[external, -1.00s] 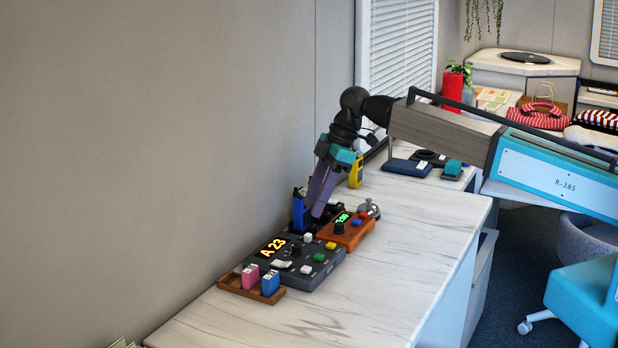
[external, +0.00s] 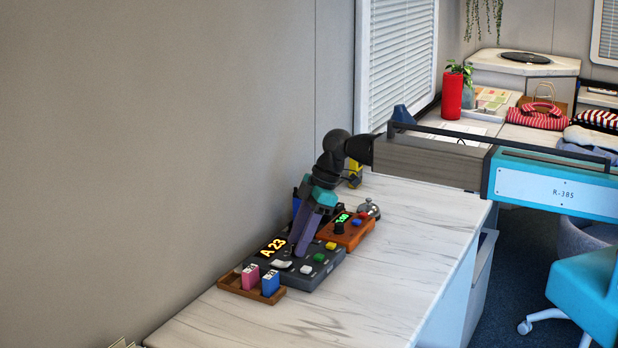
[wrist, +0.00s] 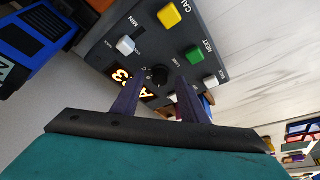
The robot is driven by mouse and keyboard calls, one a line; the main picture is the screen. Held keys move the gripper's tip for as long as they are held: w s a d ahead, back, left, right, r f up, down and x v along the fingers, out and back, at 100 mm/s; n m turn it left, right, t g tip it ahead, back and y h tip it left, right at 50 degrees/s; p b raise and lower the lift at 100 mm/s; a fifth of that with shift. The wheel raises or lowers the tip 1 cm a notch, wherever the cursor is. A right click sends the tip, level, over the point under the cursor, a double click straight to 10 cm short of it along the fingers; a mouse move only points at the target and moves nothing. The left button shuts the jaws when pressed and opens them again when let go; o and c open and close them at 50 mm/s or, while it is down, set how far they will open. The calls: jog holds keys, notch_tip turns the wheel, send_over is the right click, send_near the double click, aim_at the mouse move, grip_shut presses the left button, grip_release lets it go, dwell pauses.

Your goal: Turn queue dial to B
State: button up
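A dark grey control panel (external: 318,272) lies on the desk, with a lit display reading A 23 (external: 272,247). In the wrist view, a black round dial (wrist: 160,76) sits on the panel (wrist: 210,30) beside small lettering. The display (wrist: 132,86) is partly hidden there by a finger. My gripper (wrist: 156,84) has its two purple fingers apart, one on each side of the dial in this view. Whether they touch it I cannot tell. In the external view, my gripper (external: 300,250) points down over the panel and hides the dial.
A wooden tray (external: 240,287) holds pink and blue blocks in front. The right of the desk is clear.

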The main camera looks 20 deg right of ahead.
jog(key=shift+a+f, duration=0.1)
jog(key=shift+f, duration=0.05)
grip_shut()
jog(key=shift+s+m, duration=0.1)
jog(key=shift+m, duration=0.4)
jog(key=m+t+b, duration=0.1)
jog(key=m, duration=0.2)
jog(key=shift+s+t, duration=0.1)
jog(key=shift+t, duration=0.2)
jog(key=shift+s+a+m+t+h+b, duration=0.1)
jog(key=shift+m+t+h+b, duration=0.25)
jog(key=shift+m, duration=0.8)
jog(key=shift+m+t+h+b, duration=0.15)
jog(key=shift+m+t, duration=0.3)
jog(key=shift+m, duration=0.7)
